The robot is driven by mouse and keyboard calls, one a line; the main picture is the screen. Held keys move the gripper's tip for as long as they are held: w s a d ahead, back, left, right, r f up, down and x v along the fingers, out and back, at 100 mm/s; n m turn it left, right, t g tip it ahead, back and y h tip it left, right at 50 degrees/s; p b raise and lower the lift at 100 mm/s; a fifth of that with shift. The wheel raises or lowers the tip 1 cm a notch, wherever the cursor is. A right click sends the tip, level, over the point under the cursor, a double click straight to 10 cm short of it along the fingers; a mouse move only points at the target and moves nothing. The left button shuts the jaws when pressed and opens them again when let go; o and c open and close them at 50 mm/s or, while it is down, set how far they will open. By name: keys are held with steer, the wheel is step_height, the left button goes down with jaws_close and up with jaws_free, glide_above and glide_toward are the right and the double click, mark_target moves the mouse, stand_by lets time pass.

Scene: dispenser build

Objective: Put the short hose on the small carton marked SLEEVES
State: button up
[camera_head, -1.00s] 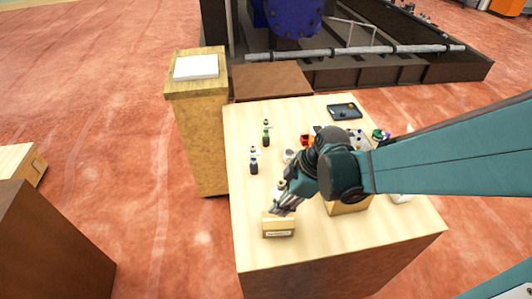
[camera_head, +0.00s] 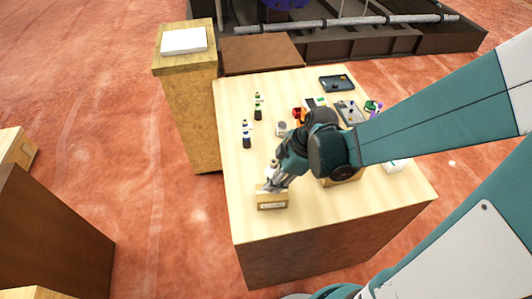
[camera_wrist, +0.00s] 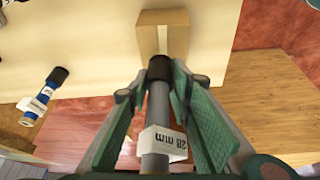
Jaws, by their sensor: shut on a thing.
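The small carton (camera_head: 271,204) stands near the front left edge of the table, with a white label on its front too small to read. My gripper (camera_head: 276,181) is over it. I cannot tell whether the two touch. In the head view the gripper hides part of the hose.
A dark-blue hose-like piece (camera_head: 246,140) with a white tag and a green one (camera_head: 258,112) stand left on the table (camera_head: 232,190). A dark tray (camera_head: 337,83) lies at the back right.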

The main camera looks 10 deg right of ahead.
steer(key=shift+f, duration=0.75)
steer(key=shift+f, duration=0.15)
steer(key=o, duration=1.1)
steer(key=shift+r, duration=0.25)
steer(key=shift+p+v, duration=0.45)
steer(key=shift+v, duration=5.5)
